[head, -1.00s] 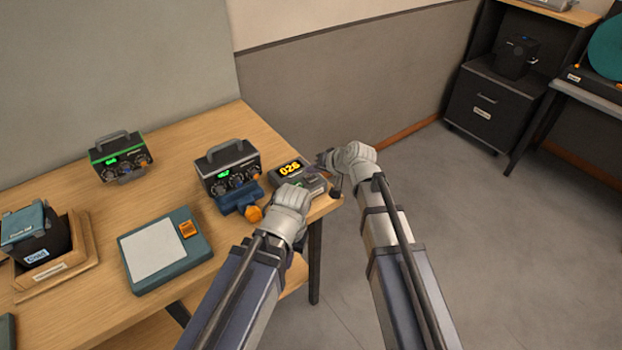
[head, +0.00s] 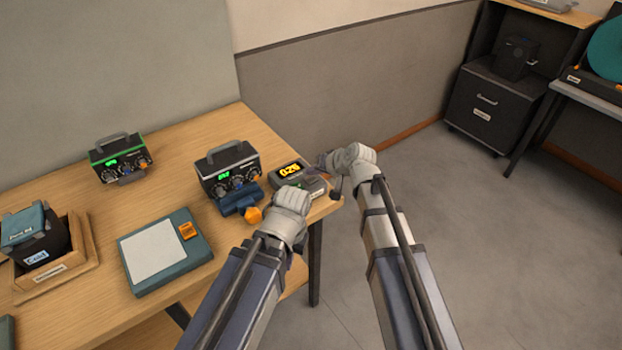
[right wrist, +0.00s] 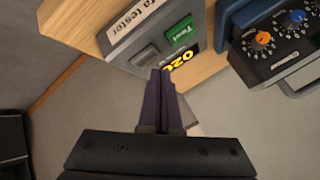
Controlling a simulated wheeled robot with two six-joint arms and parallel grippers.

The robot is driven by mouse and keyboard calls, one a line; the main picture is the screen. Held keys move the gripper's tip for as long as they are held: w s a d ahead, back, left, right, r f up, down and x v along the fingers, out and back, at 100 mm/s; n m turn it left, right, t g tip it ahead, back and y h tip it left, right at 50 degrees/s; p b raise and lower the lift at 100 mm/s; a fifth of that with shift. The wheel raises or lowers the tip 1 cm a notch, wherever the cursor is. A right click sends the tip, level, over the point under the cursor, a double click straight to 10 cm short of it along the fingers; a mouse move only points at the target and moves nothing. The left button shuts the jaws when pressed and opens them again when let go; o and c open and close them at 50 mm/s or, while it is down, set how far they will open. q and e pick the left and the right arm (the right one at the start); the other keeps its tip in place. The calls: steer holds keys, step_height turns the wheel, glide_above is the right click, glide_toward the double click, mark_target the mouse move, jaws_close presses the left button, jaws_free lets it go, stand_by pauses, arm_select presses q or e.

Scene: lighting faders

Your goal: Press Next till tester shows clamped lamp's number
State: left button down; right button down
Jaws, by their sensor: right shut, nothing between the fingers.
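The tester (head: 301,181) is a small grey box at the table's right corner. Its yellow digits appear to read 026 in the head view. In the right wrist view the tester (right wrist: 125,35) shows a green button (right wrist: 181,31) and a grey button (right wrist: 146,56). My right gripper (head: 321,161) is shut and empty, its dark fingertips (right wrist: 161,73) close by the grey button and partly over the display; contact cannot be told. A black lamp unit (head: 228,165) sits at a blue clamp (head: 237,201) with an orange knob. My left gripper (head: 290,200) is before the tester, fingers hidden.
A second black unit with green trim (head: 120,158) stands at the back left. A teal pad (head: 165,252) lies in front, and a wooden tray (head: 85,255) holds a dark box at left. Open floor lies right of the table.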

mark_target(313, 181)
steer(key=shift+f, duration=0.1)
stand_by(0.7)
steer(key=shift+f+b, duration=0.3)
steer(key=shift+b, duration=0.15)
steer(key=shift+f+b, duration=0.3)
steer(key=shift+f, duration=0.05)
stand_by(0.4)
steer(key=shift+r, duration=0.15)
steer(key=shift+r+p, duration=0.65)
steer(key=shift+p, duration=0.1)
step_height(313, 181, up, 5)
steer(key=p, duration=0.5)
stand_by(0.4)
